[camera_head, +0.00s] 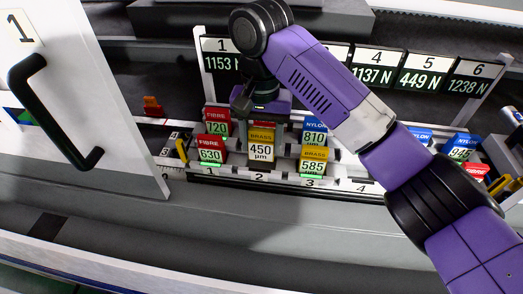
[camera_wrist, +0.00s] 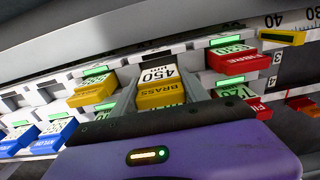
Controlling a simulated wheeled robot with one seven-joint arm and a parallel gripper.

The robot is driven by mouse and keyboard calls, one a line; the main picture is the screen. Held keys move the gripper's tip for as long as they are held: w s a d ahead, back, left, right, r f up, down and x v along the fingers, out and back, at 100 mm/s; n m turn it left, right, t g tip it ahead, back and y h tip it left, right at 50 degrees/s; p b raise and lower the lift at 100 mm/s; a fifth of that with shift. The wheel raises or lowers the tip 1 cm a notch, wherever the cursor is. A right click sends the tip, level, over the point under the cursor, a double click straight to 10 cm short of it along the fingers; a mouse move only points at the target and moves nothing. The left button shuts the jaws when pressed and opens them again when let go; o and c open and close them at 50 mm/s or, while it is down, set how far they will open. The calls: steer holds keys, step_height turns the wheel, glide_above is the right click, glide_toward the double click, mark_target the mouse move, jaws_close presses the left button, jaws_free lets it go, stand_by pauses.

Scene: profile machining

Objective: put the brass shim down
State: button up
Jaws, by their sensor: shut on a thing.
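The brass shim marked 450 µm (camera_head: 261,150) is a yellow block with a white and black label. It is at position 2 of the rack, in the front row. My gripper (camera_head: 259,118) reaches down from above and behind it. In the wrist view the same brass shim (camera_wrist: 160,96) sits between the grey fingers of my gripper (camera_wrist: 158,92), which are shut on it. I cannot tell whether its underside touches the rack. The rack (camera_head: 284,182) has numbered positions along its front edge.
A red fibre 630 shim (camera_head: 210,156) stands close left, and a brass 585 shim (camera_head: 314,167) close right. Red fibre 120 (camera_head: 216,128) and blue nylon 810 (camera_head: 314,138) shims stand behind. A white door (camera_head: 85,85) with a black handle is at left.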

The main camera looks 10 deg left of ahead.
mark_target(261, 152)
steer(key=shift+f, duration=1.45)
steer(key=o, duration=1.6)
steer(key=shift+f, duration=0.15)
step_height(261, 152, up, 12)
steer(key=shift+r+p, duration=0.15)
steer(key=shift+p, duration=0.55)
